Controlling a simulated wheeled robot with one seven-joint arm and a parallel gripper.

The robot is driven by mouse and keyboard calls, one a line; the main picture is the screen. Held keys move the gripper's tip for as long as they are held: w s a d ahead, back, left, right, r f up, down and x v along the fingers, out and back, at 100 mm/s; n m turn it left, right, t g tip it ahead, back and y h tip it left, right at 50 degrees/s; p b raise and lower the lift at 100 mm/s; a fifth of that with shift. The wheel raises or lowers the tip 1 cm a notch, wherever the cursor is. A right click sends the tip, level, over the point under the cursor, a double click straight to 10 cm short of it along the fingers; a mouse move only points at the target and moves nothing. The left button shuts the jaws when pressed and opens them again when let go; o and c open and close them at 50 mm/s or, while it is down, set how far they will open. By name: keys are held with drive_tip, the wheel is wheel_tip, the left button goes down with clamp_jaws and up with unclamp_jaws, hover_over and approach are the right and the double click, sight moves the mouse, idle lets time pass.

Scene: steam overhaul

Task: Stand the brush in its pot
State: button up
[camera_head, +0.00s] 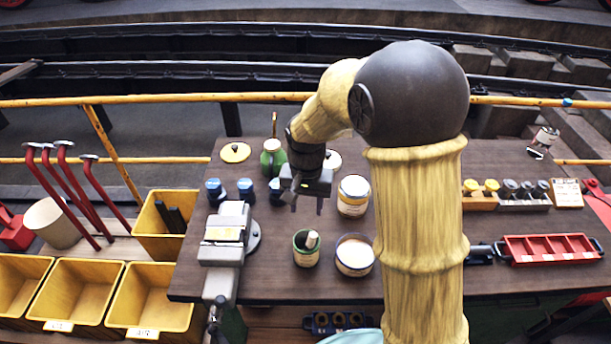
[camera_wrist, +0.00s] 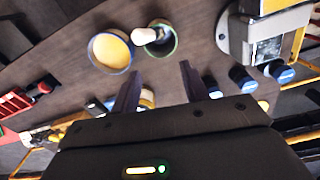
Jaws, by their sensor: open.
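A green-rimmed pot (camera_head: 306,259) stands near the front middle of the bench; it also shows in the wrist view (camera_wrist: 168,49). A pale, round-ended piece (camera_head: 312,240), which looks like the brush, sticks up from the pot and leans against its rim. In the wrist view this pale end (camera_wrist: 144,35) lies over the pot's left rim; its lower part is hidden. My gripper (camera_head: 307,203) is open and empty above the bench, behind the pot. Its two fingers (camera_wrist: 158,88) show apart in the wrist view, with nothing between them.
A blue-rimmed tin (camera_head: 354,262) stands just right of the pot, and a labelled tin (camera_head: 353,196) behind it. A grey vice (camera_head: 226,246) is to the left. Blue-topped jars (camera_head: 246,191) and a green bottle (camera_head: 272,160) stand behind. My arm hides the bench's middle right.

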wheel_tip(320, 180, up, 10)
drive_tip(key=b, duration=0.1)
drive_tip(key=shift+r, duration=0.25)
idle(1.1)
drive_tip(key=s+d+f+n+t, duration=0.2)
drive_tip(key=s+d+f, duration=0.8)
drive_tip(key=s+d, duration=0.2)
drive_tip(key=shift+d+t, duration=0.3)
drive_tip(key=shift+d, duration=0.45)
drive_tip(key=shift+s, duration=0.1)
